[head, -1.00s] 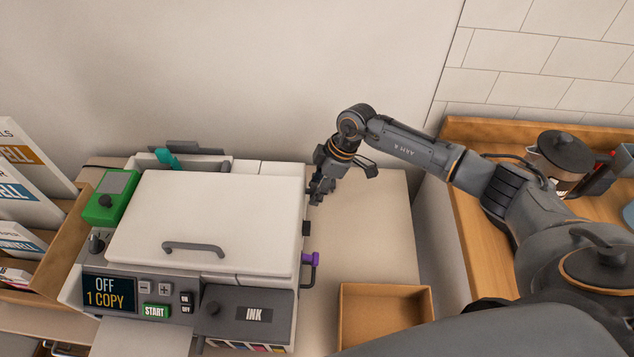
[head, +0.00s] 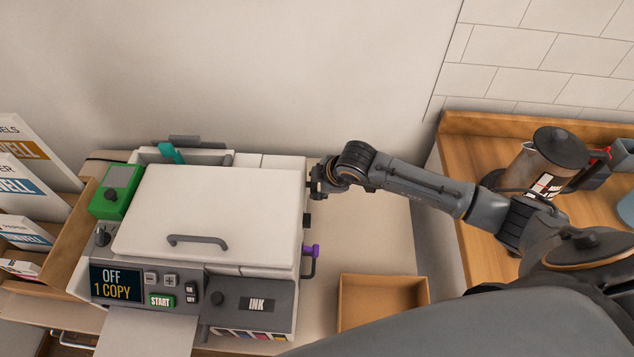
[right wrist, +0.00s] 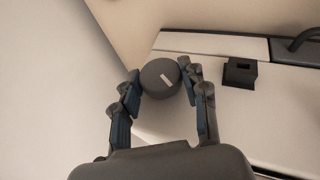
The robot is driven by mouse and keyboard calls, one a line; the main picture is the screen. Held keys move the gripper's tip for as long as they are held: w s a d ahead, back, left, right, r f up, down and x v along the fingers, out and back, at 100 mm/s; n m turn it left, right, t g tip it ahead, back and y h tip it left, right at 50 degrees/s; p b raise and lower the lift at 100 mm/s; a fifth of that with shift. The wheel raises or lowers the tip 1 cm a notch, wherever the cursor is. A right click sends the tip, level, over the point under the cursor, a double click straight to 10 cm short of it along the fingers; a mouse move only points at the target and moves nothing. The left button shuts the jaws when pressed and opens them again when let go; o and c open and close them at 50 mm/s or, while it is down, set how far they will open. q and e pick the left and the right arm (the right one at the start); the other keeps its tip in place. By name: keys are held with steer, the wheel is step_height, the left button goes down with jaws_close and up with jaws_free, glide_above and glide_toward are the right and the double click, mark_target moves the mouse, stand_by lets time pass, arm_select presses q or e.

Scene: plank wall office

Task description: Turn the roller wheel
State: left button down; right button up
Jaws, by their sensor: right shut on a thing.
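The roller wheel (right wrist: 160,77) is a dark grey round knob with a pale mark on its face, on the side of the white printer. In the right wrist view it sits between the two fingers of my right gripper (right wrist: 160,80), which are shut on it. In the head view my right gripper (head: 318,182) is at the printer's right side, near the back, and hides the wheel. The printer (head: 205,205) has its white lid down, and its display (head: 116,285) reads OFF, 1 COPY. My left gripper is not in view.
A purple-tipped lever (head: 312,252) and a black block (right wrist: 239,72) stick out from the same printer side. An open cardboard box (head: 382,280) stands to the right. A coffee pot (head: 550,160) is on the wooden counter. A green box (head: 115,190) sits at the printer's left.

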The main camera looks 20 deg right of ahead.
steer(key=o, duration=1.1)
steer(key=shift+o, duration=0.2)
steer(key=v, duration=1.2)
steer(key=shift+s, duration=0.1)
